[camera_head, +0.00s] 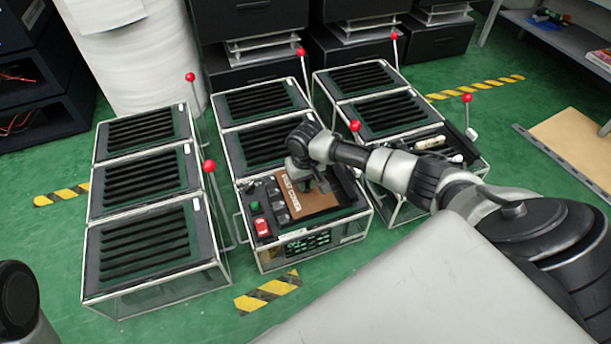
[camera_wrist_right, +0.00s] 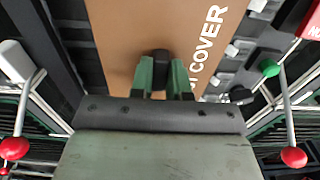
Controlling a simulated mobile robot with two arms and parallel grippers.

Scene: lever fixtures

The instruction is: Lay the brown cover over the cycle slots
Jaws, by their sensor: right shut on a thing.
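The brown cover (camera_head: 312,202), a flat panel with white lettering, is at the top of the front middle box. It also shows in the wrist view (camera_wrist_right: 125,35), where the word "COVER" can be read. My right gripper (camera_head: 306,182) is over the cover, shut on a dark knob-like part of it; the fingers show in the wrist view (camera_wrist_right: 162,75). Most of the slot area under the cover is hidden, with a dark ribbed strip (camera_head: 344,187) bare at its right. I cannot tell whether the cover touches the box top. My left gripper is not in view.
Beside the cover are a red switch (camera_head: 264,227) and a green button (camera_head: 255,206). Slotted boxes (camera_head: 150,245) stand left and behind, with red-knobbed levers (camera_head: 209,166) rising between rows. A lever knob (camera_head: 355,127) stands close to my right wrist.

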